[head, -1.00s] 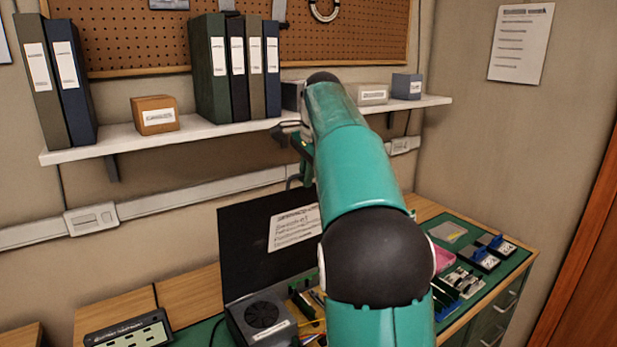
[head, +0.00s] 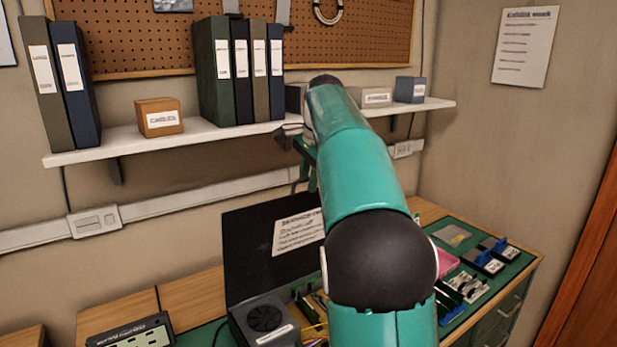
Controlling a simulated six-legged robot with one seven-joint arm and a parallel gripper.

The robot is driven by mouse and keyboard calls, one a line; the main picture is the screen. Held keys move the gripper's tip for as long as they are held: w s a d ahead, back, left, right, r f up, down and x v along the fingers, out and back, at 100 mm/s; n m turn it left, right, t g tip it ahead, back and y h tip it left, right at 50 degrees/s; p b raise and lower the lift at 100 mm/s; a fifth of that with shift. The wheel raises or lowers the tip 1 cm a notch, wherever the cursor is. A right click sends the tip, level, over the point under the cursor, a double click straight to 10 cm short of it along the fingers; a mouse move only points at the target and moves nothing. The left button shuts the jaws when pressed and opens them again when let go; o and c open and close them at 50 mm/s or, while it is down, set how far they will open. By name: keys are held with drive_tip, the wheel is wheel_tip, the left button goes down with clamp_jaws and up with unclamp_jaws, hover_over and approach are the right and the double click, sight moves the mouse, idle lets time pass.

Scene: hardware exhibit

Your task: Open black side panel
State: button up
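The black side panel (head: 248,252) stands upright behind the hardware on the workbench, with a white printed label (head: 298,233) on it. My teal arm hides its right part. In front of it is an open hardware unit with a grey fan block (head: 264,318) and green boards, partly hidden by my arm. My gripper (head: 291,137) shows only in part, at the far end of my arm, near the shelf edge and above the panel. It is apart from the panel in the picture. Whether its fingers are open or shut is not clear.
A white shelf (head: 195,139) with binders (head: 212,70) and small boxes (head: 160,117) runs along the wall close to my gripper. A green mat (head: 512,272) with parts lies at the right. A black device (head: 131,332) sits at the lower left.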

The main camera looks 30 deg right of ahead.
drive_tip(key=v, duration=1.3)
drive_tip(key=shift+r, duration=0.4)
drive_tip(key=shift+s, duration=0.1)
drive_tip(key=shift+a, duration=0.1)
